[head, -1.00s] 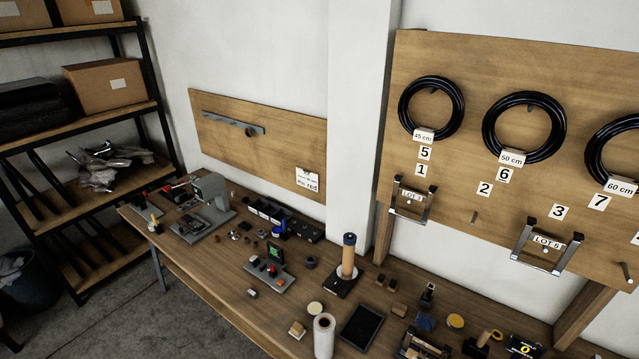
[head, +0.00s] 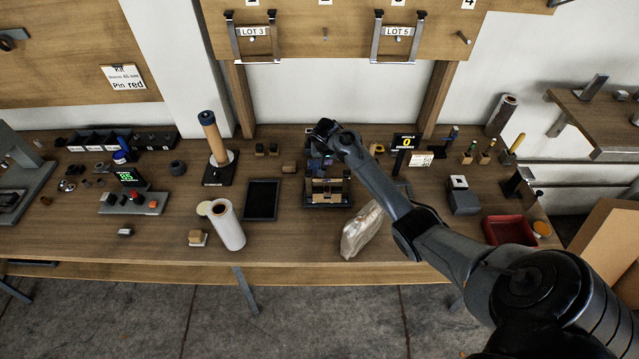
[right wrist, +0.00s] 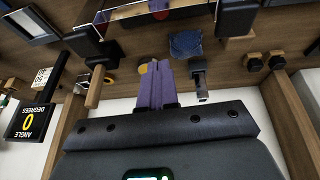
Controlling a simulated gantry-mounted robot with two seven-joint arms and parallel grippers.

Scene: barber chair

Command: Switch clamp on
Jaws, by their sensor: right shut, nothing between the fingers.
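My right arm reaches over the bench in the head view, with its dark gripper (head: 325,135) above the back middle. In the right wrist view its purple fingers (right wrist: 155,85) are together and empty. A small upright grey and black device (right wrist: 200,85) stands beside the fingers in that view, apart from them; I cannot tell whether it is the clamp or its switch. A black fixture (head: 327,198) with a wooden part sits just in front of the gripper in the head view. No marked clamp switch can be read. My left gripper is not in view.
The angle display (head: 405,142) reading 0 stands right of the gripper. A blue pad (right wrist: 185,43) lies near the fingers. A pale bag (head: 362,230) lies under my forearm. A black tray (head: 262,200) and white roll (head: 228,225) are to the left. A red bin (head: 508,230) is at right.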

